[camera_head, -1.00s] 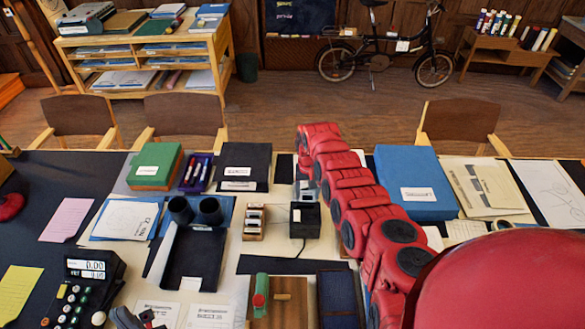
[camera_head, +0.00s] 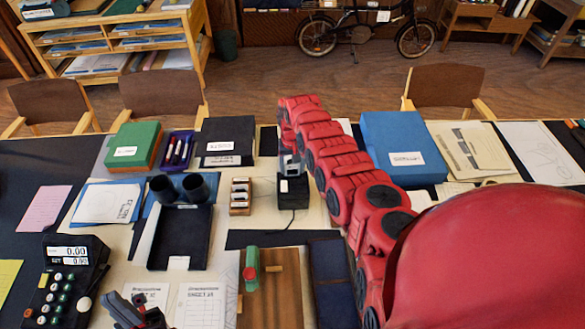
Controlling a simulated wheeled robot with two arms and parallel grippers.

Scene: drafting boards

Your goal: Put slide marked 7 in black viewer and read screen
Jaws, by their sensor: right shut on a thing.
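The black viewer (camera_head: 293,191) stands on the pale sheet in the middle of the table, with a cord at its front. My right gripper (camera_head: 289,153) is at the far end of the red arm, directly above the viewer, shut on a small grey-white slide (camera_head: 291,167). The slide's lower edge meets the viewer's top in the picture; I cannot tell whether it is inside or just above. Its marking is too small to read. A wooden slide rack (camera_head: 241,196) with several slides stands left of the viewer. My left gripper (camera_head: 138,312) is low at the front left; its jaws are unclear.
Black binocular cups (camera_head: 180,188) and a black tray (camera_head: 181,237) lie left of the rack. A keypad device with a lit display (camera_head: 68,252) is at the left. A blue box (camera_head: 403,147) stands right of my arm. A wooden board with a green-and-red tool (camera_head: 270,290) lies in front.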

